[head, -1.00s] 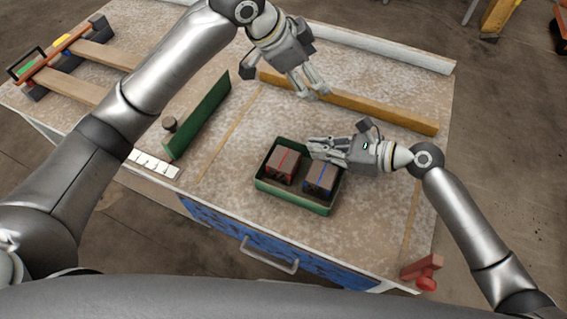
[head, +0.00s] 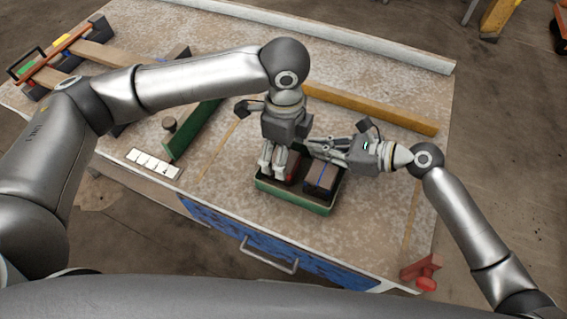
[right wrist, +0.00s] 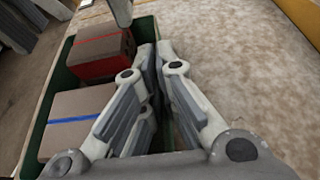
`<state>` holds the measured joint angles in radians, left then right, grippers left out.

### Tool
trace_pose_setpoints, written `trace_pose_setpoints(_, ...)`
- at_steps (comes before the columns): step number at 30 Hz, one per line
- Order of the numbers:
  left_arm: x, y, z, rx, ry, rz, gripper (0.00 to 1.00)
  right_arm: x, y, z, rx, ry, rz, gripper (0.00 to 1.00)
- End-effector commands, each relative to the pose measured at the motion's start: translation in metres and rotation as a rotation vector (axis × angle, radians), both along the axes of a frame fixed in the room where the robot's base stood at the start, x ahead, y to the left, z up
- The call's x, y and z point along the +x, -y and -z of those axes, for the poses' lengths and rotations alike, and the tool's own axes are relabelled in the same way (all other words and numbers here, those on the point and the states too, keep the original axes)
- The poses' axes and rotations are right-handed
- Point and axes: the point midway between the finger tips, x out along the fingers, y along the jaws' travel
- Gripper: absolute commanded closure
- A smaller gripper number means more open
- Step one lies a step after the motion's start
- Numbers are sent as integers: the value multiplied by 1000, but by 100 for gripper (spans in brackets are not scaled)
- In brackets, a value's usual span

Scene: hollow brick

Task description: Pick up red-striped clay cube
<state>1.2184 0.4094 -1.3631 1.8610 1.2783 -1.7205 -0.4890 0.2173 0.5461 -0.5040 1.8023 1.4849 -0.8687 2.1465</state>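The red-striped clay cube (right wrist: 100,54) is brown with a red band and sits in the green tray (head: 292,199). In the head view my left gripper partly hides the cube (head: 290,171). My left gripper (head: 272,174) points down over the cube's left side, with its fingers apart; contact is not clear. A finger of it shows above the cube in the right wrist view. A blue-striped cube (head: 321,177) sits beside it in the tray. My right gripper (head: 310,149) is over the tray's back right side, its fingertips together and nothing between them (right wrist: 157,50).
A long wooden beam (head: 370,109) lies behind the tray. A green upright board (head: 190,133) and a white card strip (head: 153,163) are to the left. A red clamp (head: 424,270) is at the front right corner. The worktable (head: 375,215) is clear right of the tray.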

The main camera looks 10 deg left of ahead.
Motion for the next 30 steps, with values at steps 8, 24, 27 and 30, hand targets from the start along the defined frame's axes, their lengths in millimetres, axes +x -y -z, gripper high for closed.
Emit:
trace_pose_setpoints(8, 4, -2, 28, 2, -2, -1, 21, 0, 0, 0, -1, 1, 1, 100)
trace_pose_setpoints(24, 6, -2, 57, -3, 1, 0, 28, 0, 0, 0, 0, 0, 1, 100)
trace_pose_setpoints(27, 6, -2, 57, -3, 1, 0, 41, 0, 0, 0, 0, 0, 1, 100)
trace_pose_setpoints(30, 6, -2, 57, -3, 1, 0, 54, 0, 0, 0, 0, 1, 1, 100)
